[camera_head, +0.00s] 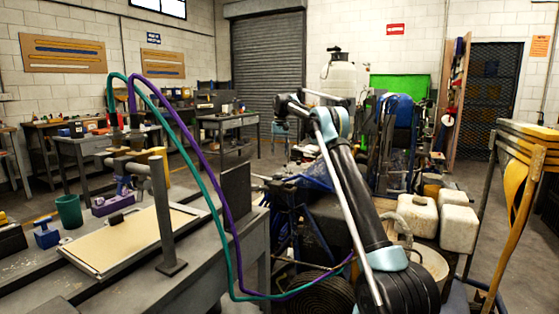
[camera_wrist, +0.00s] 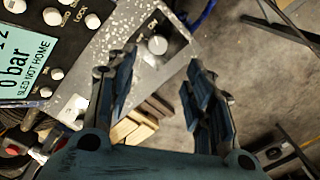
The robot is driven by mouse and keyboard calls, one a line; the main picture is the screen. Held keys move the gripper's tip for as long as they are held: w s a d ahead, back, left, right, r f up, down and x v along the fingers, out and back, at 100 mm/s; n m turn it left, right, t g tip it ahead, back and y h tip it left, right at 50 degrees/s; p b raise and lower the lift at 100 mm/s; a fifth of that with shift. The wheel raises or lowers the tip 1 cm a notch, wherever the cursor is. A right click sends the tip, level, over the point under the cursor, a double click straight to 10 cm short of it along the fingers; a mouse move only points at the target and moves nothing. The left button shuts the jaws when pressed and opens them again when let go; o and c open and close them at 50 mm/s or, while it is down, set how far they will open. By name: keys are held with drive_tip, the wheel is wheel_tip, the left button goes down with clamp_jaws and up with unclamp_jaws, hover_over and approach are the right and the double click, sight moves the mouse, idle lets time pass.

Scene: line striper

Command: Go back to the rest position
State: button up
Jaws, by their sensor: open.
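My gripper (camera_wrist: 158,72) is open in the wrist view, with its two dark blue fingers apart and nothing between them. A metal control panel (camera_wrist: 180,45) lies beyond the left finger. It has a white knob (camera_wrist: 157,45) marked OFF and ON, which shows between the fingertips. At the left is a lit display (camera_wrist: 22,62) reading "0 bar" and "SLED NOT HOME". In the head view my arm rises from the lower right toward the middle, bent at the top; the gripper's fingers cannot be made out there.
A workbench (camera_head: 215,262) with a framed cream board (camera_head: 130,240) and a grey post (camera_head: 160,205) stands at the left. Green and purple hoses (camera_head: 225,215) loop across toward my arm. White jugs (camera_head: 458,230) stand at the right. Floor is open at the back left.

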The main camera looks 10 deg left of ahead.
drive_tip(key=shift+r, duration=0.2)
drive_tip(key=s+d+r, duration=0.9)
drive_tip(key=s+d, duration=0.4)
drive_tip(key=d, duration=0.1)
drive_tip(key=s+d+m+t, duration=0.1)
drive_tip(key=s+d, duration=0.4)
drive_tip(key=s, duration=0.4)
drive_tip(key=s+d, duration=0.5)
drive_tip(key=s, duration=0.3)
drive_tip(key=s+d+f, duration=0.4)
drive_tip(key=s, duration=0.6)
drive_tip(key=s+d+f, duration=0.3)
drive_tip(key=s+f, duration=0.1)
drive_tip(key=s, duration=0.5)
drive_tip(key=s+d+f, duration=0.2)
drive_tip(key=s+f, duration=0.7)
drive_tip(key=s+d+f+m+t, duration=0.1)
drive_tip(key=s+d+f, duration=0.1)
drive_tip(key=s+f, duration=0.7)
drive_tip(key=shift+s+f, duration=0.25)
drive_tip(key=shift+s, duration=0.15)
